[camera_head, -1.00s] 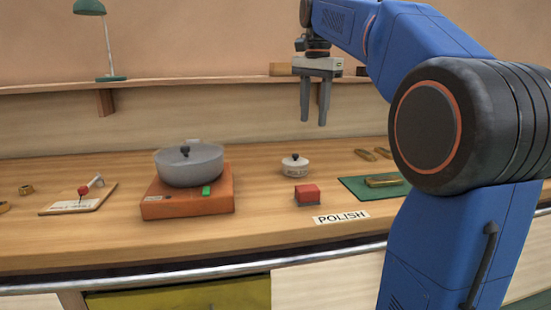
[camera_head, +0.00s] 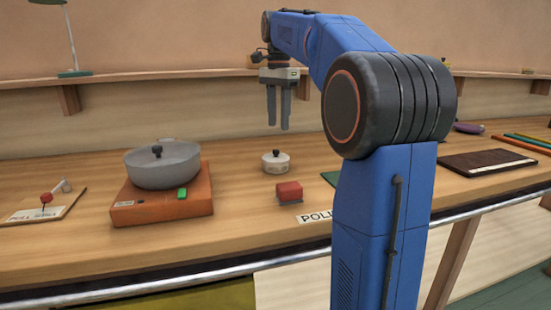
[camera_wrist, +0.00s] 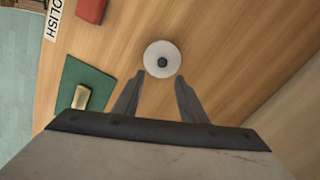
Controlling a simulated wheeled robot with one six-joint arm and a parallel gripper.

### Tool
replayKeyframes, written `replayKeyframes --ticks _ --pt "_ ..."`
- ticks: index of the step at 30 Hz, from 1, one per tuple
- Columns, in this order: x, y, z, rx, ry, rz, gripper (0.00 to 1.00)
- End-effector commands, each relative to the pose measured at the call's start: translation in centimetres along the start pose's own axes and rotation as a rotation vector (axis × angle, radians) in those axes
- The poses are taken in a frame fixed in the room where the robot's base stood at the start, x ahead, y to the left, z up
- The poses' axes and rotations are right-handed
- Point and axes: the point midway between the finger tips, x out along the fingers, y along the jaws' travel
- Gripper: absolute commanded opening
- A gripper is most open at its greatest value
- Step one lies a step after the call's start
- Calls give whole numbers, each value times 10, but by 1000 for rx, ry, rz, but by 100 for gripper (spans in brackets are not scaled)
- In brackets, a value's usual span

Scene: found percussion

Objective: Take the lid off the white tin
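The white tin (camera_head: 276,164) stands on the wooden counter with its lid (camera_head: 275,156) on, and the lid has a dark round knob. In the wrist view the lid shows from above as a pale disc (camera_wrist: 161,59) with the dark knob (camera_wrist: 162,62) in its middle. My gripper (camera_head: 278,128) hangs above the counter over the tin, fingers pointing down, apart from it. In the wrist view my gripper (camera_wrist: 158,82) has its two fingers spread, with nothing between them, and the tin lies just beyond the fingertips.
A grey lidded pot (camera_head: 163,164) stands on an orange hotplate (camera_head: 160,208) left of the tin. A red block (camera_head: 289,191) sits in front of the tin. A green mat (camera_wrist: 77,75) holds a brass piece (camera_wrist: 81,97). A dark book (camera_head: 486,162) lies at right.

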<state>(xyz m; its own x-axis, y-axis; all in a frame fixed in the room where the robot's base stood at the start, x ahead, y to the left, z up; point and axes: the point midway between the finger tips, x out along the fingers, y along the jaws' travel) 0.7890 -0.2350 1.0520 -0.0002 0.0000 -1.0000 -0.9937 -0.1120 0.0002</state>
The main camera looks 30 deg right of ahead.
Motion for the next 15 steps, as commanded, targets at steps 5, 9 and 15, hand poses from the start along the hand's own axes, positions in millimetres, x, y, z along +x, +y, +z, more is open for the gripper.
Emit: replayKeyframes --ticks 5,9,15 --pt "26 0 0 0 -1 2 38" --pt "35 0 0 0 0 1 38" --pt "50 -2 3 -1 -1 1 38"
